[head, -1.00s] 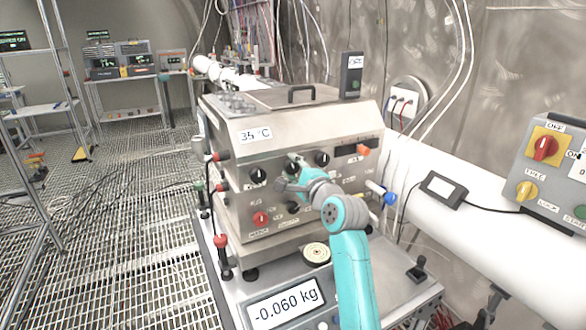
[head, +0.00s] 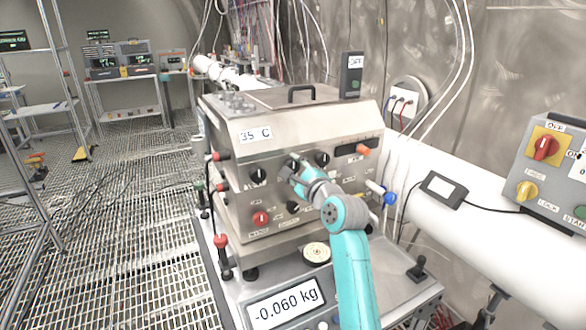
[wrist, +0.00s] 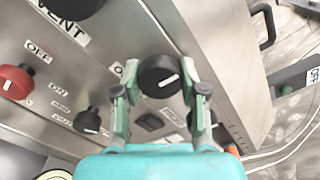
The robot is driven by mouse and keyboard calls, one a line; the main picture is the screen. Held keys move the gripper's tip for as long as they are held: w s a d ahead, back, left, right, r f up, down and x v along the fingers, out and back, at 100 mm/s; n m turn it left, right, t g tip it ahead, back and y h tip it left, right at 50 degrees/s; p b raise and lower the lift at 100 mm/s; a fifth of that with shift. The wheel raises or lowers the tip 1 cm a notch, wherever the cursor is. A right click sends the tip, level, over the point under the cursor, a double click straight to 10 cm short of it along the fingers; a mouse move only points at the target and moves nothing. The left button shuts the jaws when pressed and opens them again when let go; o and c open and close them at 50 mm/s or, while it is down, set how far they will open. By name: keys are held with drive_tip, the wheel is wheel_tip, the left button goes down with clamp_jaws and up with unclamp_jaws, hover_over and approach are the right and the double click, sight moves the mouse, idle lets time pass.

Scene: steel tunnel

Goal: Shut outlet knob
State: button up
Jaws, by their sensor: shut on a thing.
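A steel machine (head: 300,120) carries a row of black knobs on its sloped front. My gripper (wrist: 160,92) has its two green fingers on either side of the middle black knob (wrist: 160,76), shut on it. In the head view my gripper (head: 294,170) covers much of this knob. The left knob (head: 258,175) and right knob (head: 322,159) stand clear in that view.
A red knob (wrist: 14,82) and a smaller black knob (wrist: 89,120) sit nearby on the panel. A large knob by a VENT label (wrist: 62,22) is at the upper left. A scale display (head: 286,305) lies below the machine. A grey control box (head: 545,175) stands at the right.

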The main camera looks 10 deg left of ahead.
drive_tip(key=shift+f, duration=0.1)
drive_tip(key=o, duration=1.1)
drive_tip(key=shift+o, duration=0.2)
drive_tip(key=v, duration=1.2)
drive_tip(key=shift+d, duration=0.1)
